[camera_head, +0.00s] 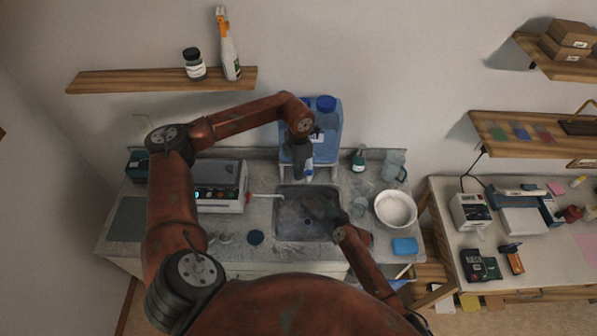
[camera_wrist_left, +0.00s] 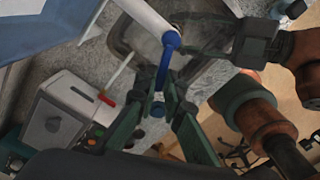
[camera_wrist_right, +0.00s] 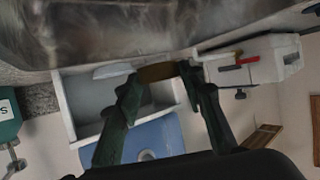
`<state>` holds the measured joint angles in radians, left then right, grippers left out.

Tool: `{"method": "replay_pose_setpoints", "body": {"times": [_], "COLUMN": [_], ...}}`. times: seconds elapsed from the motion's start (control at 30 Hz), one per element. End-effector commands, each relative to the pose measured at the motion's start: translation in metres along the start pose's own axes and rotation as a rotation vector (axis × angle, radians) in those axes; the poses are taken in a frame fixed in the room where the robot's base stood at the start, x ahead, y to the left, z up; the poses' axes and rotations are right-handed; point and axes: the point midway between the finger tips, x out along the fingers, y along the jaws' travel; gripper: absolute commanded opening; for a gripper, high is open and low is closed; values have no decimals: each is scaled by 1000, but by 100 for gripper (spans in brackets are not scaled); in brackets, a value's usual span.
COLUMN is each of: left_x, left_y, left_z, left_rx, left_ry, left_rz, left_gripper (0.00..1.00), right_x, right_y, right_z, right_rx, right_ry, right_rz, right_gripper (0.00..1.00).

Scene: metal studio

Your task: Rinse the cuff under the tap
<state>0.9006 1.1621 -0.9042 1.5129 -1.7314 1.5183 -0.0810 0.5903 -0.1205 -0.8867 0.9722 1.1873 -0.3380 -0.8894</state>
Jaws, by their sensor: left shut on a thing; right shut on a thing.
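The sink (camera_head: 300,232) is a grey metal basin in the counter. A blue water container (camera_head: 327,135) stands behind it. Its white spout (camera_wrist_left: 143,14) with a blue tap (camera_wrist_left: 171,40) shows in the left wrist view. My left gripper (camera_head: 302,172) is at the tap, its fingers (camera_wrist_left: 163,88) closed around the blue part. My right gripper (camera_head: 322,208) is low over the sink. In the right wrist view its fingers (camera_wrist_right: 160,80) are closed on a brown band (camera_wrist_right: 157,72), seemingly the cuff. Most of the cuff is hidden. I cannot tell whether water is running.
A white bowl (camera_head: 396,209), a blue sponge (camera_head: 405,246) and a clear jug (camera_head: 393,166) are right of the sink. A soap bottle (camera_head: 358,161) is behind.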

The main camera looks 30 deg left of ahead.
Motion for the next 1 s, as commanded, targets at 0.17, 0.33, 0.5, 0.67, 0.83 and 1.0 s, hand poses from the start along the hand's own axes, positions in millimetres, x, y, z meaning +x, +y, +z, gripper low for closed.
{"method": "replay_pose_setpoints", "body": {"times": [0.17,0.33,0.5,0.67,0.83,1.0], "left_x": [0,-1,-1,-1,-1,-1], "left_y": [1,8,16,20,20,20], "left_z": [0,1,4,5,5,5], "left_rx": [24,168,344,442,466,464], "left_ry": [-1,-2,-2,-2,-2,-2], "left_rz": [1,1,1,0,1,1], "left_gripper": [0,0,0,0,0,0], "right_x": [0,0,0,0,0,0], "right_y": [0,0,0,0,0,0], "right_z": [0,0,0,0,0,0], "right_rx": [0,0,0,0,0,0], "right_ry": [0,0,0,0,0,0], "right_rz": [0,0,0,0,0,0], "right_gripper": [17,17,17,17,17,17]}}
